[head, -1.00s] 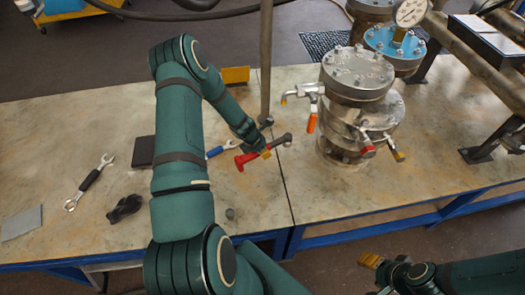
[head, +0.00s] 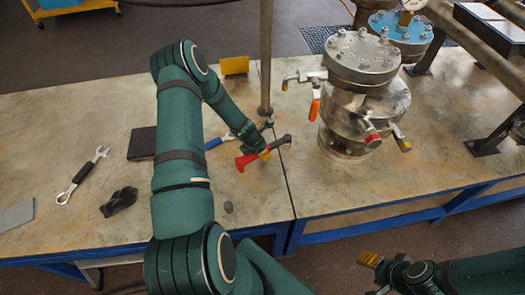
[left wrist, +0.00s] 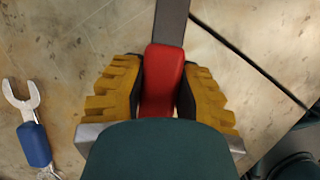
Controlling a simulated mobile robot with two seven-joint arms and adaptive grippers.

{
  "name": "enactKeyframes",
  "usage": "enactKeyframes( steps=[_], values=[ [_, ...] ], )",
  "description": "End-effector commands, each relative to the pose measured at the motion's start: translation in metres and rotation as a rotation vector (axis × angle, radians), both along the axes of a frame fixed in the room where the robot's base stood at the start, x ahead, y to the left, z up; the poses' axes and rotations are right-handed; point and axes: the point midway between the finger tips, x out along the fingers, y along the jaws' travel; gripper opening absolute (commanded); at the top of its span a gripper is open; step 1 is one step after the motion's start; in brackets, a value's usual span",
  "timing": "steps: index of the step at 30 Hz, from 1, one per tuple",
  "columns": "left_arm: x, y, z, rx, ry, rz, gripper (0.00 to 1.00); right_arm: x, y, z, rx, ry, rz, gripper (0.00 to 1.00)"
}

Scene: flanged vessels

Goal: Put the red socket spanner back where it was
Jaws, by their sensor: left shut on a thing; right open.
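The red socket spanner (head: 246,161) is at the table's middle, close to the seam between the two table tops. Its grey shaft and dark head point right, across the seam. My left gripper (head: 263,152) is shut on its red handle. In the left wrist view, the red handle (left wrist: 161,80) sits between the yellow finger pads, with the grey shaft (left wrist: 172,20) running up out of frame. I cannot tell whether the spanner touches the table. My right gripper (head: 369,259) is open and empty in front of the table's front edge.
A blue-handled spanner (head: 217,142) lies just left of my left gripper. A black-handled spanner (head: 83,177), a dark block (head: 142,143) and a black object (head: 119,202) lie farther left. A vertical post (head: 266,60) and a flanged vessel (head: 364,95) stand behind and right.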

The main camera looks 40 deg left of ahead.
Motion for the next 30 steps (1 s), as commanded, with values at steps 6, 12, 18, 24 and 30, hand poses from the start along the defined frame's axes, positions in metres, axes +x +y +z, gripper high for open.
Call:
enactKeyframes(
  steps=[6, 12, 18, 24, 30],
  values=[
    [0.001, 0.000, 0.001, 0.001, -0.001, -0.001, 0.00, 0.000, 0.000, 0.000, 0.000, 0.000, 0.000, 0.55],
    [0.001, 0.000, -0.002, 0.001, -0.001, -0.001, 0.00, 0.000, 0.000, -0.002, 0.000, 0.000, 0.000, 0.55],
    [0.001, 0.000, -0.006, 0.001, -0.001, 0.000, 0.00, 0.000, 0.000, -0.005, 0.000, 0.000, 0.000, 0.55],
    [0.001, 0.000, -0.009, 0.001, -0.001, 0.000, 0.00, 0.000, 0.000, -0.008, 0.000, 0.000, 0.000, 0.55],
    [0.001, 0.000, -0.011, 0.001, -0.001, 0.000, 0.51, 0.000, 0.000, -0.010, 0.000, 0.000, 0.000, 0.55]
  ],
)
